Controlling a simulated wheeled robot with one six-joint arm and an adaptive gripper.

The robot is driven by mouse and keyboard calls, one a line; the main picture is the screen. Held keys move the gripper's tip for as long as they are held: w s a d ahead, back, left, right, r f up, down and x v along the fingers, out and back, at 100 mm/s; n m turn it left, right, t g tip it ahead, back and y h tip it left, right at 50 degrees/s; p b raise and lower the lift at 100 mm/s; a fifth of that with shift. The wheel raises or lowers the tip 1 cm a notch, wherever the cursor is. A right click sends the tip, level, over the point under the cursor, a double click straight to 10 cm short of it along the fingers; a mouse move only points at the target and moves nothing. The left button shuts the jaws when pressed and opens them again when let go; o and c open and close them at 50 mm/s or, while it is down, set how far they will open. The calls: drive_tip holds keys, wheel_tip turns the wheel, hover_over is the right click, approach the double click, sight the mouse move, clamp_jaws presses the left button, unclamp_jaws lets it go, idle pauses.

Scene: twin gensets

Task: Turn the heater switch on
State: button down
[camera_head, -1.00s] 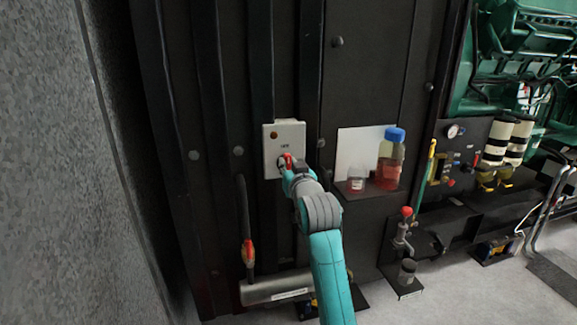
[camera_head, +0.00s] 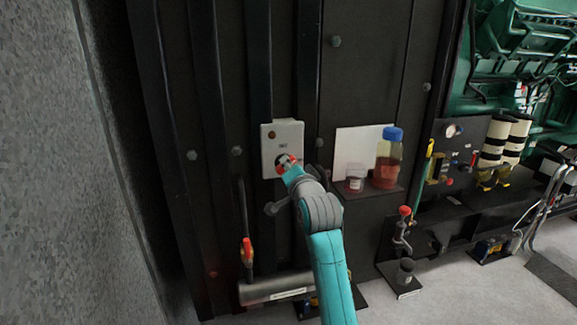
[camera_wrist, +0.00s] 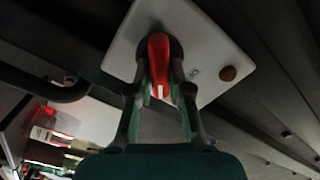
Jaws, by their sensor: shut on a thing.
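The heater switch is a red rotary handle (camera_wrist: 159,62) on a light grey box (camera_head: 290,135) fixed to the dark panel. In the wrist view the handle lies between my two fingers, with a white mark near its end. My gripper (camera_wrist: 161,92) is shut on the handle. In the head view my gripper (camera_head: 287,164) is at the lower part of the box and partly hides the handle (camera_head: 284,160). A small amber-brown lamp (camera_wrist: 228,74) on the box looks unlit; it also shows in the head view (camera_head: 271,135).
A shelf right of the box holds a bottle of red liquid with a blue cap (camera_head: 389,157) and a small jar (camera_head: 355,177). A horizontal grey cylinder (camera_head: 275,288) with a hose is below. Green engine parts (camera_head: 520,60) stand at the right.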

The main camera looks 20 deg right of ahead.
drive_tip(key=m, duration=0.3)
drive_tip(key=shift+f+m, duration=0.15)
drive_tip(key=shift+m, duration=0.15)
drive_tip(key=shift+f+m, duration=0.15)
drive_tip(key=shift+m, duration=1.75)
drive_tip(key=c, duration=1.1)
unclamp_jaws()
drive_tip(key=s, duration=1.2)
